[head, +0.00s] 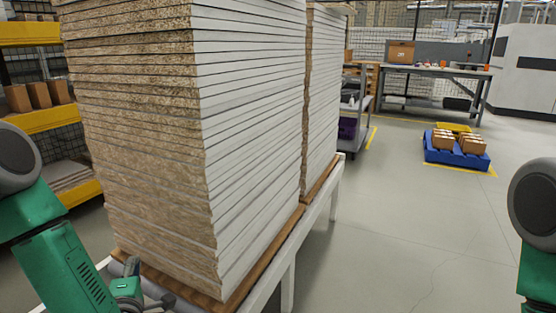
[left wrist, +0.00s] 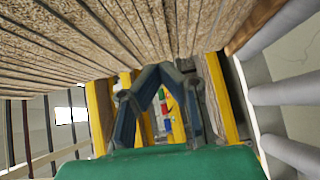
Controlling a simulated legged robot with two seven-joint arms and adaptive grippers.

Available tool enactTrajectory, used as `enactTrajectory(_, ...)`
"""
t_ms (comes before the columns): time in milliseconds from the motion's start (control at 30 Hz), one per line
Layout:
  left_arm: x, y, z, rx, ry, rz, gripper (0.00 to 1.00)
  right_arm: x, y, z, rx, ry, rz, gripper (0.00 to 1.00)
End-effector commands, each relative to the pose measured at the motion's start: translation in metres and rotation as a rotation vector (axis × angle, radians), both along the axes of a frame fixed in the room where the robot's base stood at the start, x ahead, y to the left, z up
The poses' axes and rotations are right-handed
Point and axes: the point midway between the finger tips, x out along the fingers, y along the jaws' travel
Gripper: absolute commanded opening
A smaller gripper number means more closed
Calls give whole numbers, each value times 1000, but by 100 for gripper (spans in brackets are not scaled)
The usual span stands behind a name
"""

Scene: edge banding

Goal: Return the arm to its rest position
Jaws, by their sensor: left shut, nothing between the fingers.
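My left arm comes in from the left edge of the head view, with its green links and a dark round joint. My left gripper (head: 132,268) is low in that view, close in front of the near bottom corner of the tall stack of boards (head: 150,130). In the left wrist view its dark fingers (left wrist: 168,70) are shut with nothing between them, and the boards' rough brown edges (left wrist: 110,35) fill the top. I cannot tell whether the fingers touch the stack. Part of my right arm shows at the right edge of the head view; its gripper is out of view.
A second stack (head: 322,90) stands behind the first on the same white-framed support (head: 288,288). Yellow shelving (head: 45,120) holds boxes at the left. A workbench (head: 425,72) and a blue pallet (head: 455,157) with boxes stand at the back right. Floor at the right is clear.

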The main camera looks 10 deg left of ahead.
Motion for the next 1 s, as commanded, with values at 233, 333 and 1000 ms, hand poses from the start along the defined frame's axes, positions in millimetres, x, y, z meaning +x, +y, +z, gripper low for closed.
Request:
enactTrajectory(233, -59, -92, -51, 343, 653, -476, 0, 1, 0, 54, 0, -1, 0, 0)
enactTrajectory(333, -124, -121, -73, 561, 965, -786, 0, 1, 0, 78, 0, -1, 0, 0)
enactTrajectory(1000, -289, -123, -74, 971, 1472, -1549, 0, 1, 0, 113, 0, 0, 0, 0)
